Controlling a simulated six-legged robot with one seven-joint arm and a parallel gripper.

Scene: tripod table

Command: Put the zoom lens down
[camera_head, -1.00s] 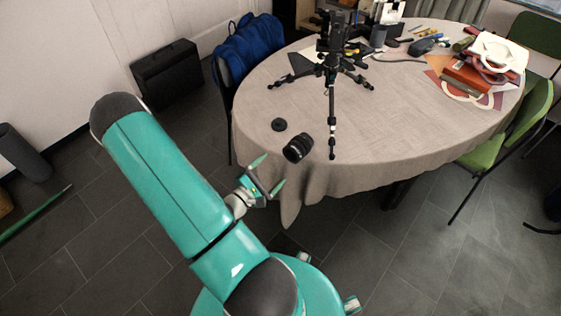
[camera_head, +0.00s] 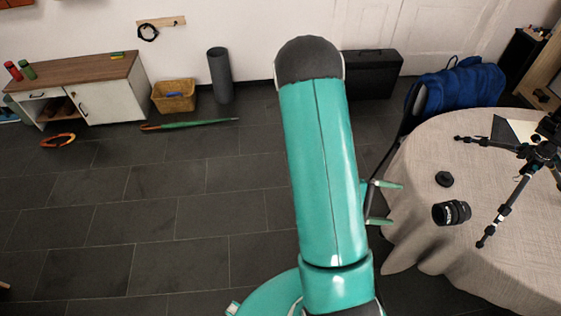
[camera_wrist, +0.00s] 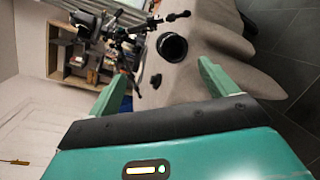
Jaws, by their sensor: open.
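The zoom lens (camera_head: 452,212) is a black cylinder lying on its side near the left edge of the cloth-covered round table (camera_head: 415,165). In the wrist view the lens (camera_wrist: 172,46) shows beyond my fingers. A small black round cap (camera_head: 444,179) lies just behind it. My gripper (camera_head: 385,203) is open and empty, to the left of the lens and apart from it, by the table's edge. Its two green fingers also show in the wrist view (camera_wrist: 157,88). The black tripod (camera_head: 520,185) stands on the table to the right of the lens.
A black case (camera_head: 370,72) leans at the wall. A low cabinet (camera_head: 95,90), a basket (camera_head: 173,96) and a green umbrella (camera_head: 190,124) are at the left. The tiled floor there is largely clear.

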